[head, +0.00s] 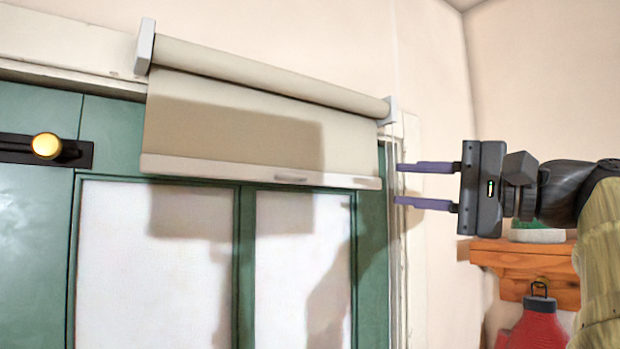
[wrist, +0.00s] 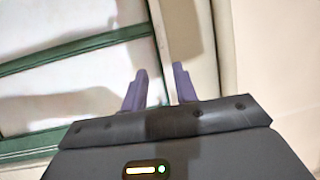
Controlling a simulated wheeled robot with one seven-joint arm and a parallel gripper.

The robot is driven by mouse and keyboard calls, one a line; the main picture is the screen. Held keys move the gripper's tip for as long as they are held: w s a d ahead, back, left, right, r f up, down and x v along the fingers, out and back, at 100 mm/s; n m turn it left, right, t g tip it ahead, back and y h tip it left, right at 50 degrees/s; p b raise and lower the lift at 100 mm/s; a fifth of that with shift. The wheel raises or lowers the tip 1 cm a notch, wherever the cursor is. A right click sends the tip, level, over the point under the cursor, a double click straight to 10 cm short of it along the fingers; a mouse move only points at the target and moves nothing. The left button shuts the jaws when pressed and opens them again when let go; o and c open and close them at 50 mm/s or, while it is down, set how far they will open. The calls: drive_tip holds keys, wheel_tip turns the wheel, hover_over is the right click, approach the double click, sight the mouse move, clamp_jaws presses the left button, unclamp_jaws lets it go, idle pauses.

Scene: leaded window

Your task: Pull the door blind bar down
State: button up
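The door blind (head: 225,125) hangs partly unrolled from a roller at the top of the green door (head: 371,230). Its pale bar (head: 240,171) runs along the lower edge and has a small grey handle (head: 290,179) right of its middle. My gripper (head: 397,184) is to the right of the bar's right end, at about the bar's height in the head view. Its two purple fingers point left, are apart and hold nothing. In the wrist view the fingers (wrist: 158,72) are also spread, in front of the door's frame. I cannot tell the depth gap to the bar.
Thin cords (head: 392,240) hang down by the right side of the door. A wooden shelf (head: 525,258) with a red lantern-like object (head: 538,325) below it is on the right wall. A dark bar with a yellow knob (head: 46,146) is on the left.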

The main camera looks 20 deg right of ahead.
sight(300, 177)
drive_tip(key=p+x, duration=0.4)
drive_tip(key=x, duration=1.3)
drive_tip(key=shift+d+p, duration=0.1)
drive_tip(key=shift+p, duration=0.2)
clamp_jaws()
